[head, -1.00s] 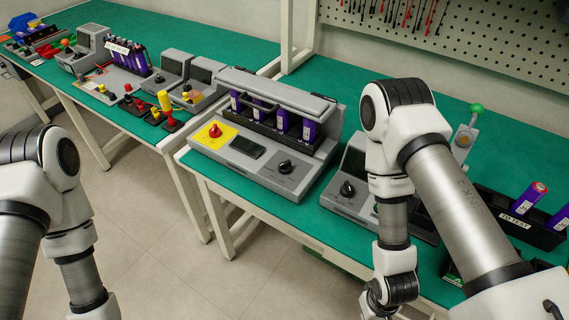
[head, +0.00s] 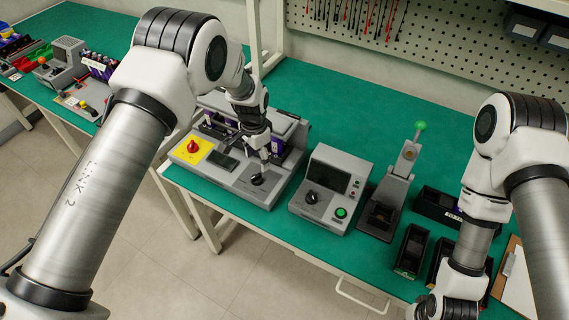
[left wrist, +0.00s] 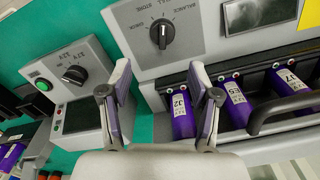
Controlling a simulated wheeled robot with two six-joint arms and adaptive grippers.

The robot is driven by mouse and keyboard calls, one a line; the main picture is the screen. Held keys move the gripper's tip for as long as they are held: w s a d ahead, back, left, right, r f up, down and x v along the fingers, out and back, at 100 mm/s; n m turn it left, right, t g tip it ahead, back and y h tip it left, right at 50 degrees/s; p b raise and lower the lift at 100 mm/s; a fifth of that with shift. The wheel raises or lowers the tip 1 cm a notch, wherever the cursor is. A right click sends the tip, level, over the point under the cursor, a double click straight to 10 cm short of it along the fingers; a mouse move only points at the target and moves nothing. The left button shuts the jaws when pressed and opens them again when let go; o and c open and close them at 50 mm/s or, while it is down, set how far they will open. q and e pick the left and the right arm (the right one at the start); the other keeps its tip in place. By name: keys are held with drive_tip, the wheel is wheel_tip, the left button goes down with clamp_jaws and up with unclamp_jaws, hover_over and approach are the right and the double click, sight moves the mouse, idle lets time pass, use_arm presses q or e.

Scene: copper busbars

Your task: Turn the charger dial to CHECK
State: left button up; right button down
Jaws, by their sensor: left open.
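The charger (head: 225,178) is a grey box on the green bench, with a yellow patch, a red knob, a small screen and a black dial (head: 258,180). In the left wrist view the dial (left wrist: 162,34) shows close up, with upside-down labels around it; its exact setting is hard to read. My left gripper (head: 264,156) is just above the dial. Its fingers (left wrist: 160,90) are apart with nothing between them, and the dial lies beyond their tips, not touched. Only part of my right arm shows at the lower right; its gripper is out of frame.
Purple cells (left wrist: 236,98) sit in the charger's bay behind a dark handle (left wrist: 285,108). A grey tester (head: 327,190) with its own black dial and green button stands to the right. Beyond it are a lever press (head: 390,190) and black bins (head: 412,250).

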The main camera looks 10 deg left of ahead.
sight(258, 175)
use_arm(q)
drive_tip(key=f+p, duration=0.1)
drive_tip(key=f, duration=0.6)
drive_tip(key=shift+a+f+p, duration=0.15)
drive_tip(key=shift+a+p, duration=0.05)
drive_tip(key=shift+p, duration=0.15)
drive_tip(key=shift+f, duration=0.35)
drive_tip(key=c, duration=1.1)
